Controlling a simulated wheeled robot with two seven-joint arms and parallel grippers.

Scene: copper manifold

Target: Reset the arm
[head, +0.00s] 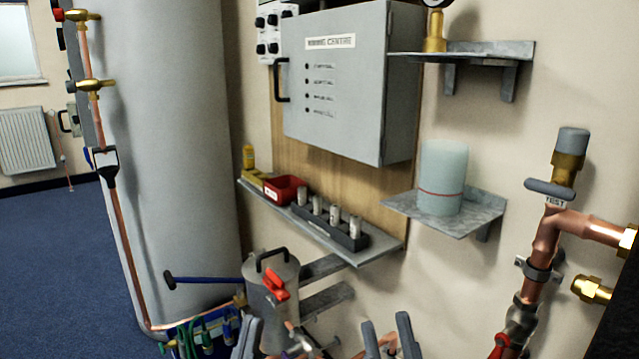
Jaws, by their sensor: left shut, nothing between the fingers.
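My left gripper (247,338) shows at the bottom edge, its grey fingers close together with nothing seen between them. It is just below and left of a grey metal canister (272,285) with a black handle and a red lever. My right gripper (387,328) is further right at the bottom edge, its two grey fingers standing apart. Copper pipe (385,344) shows behind or between these fingers; I cannot tell whether they touch it. Most of both arms is out of view.
A shelf (340,250) with a red bin (285,188) and a black rack (350,240) is above. A copper manifold with a grey-handled valve (549,188) stands at right. A large grey cylinder (175,130) is at left. Open blue floor (55,265) lies far left.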

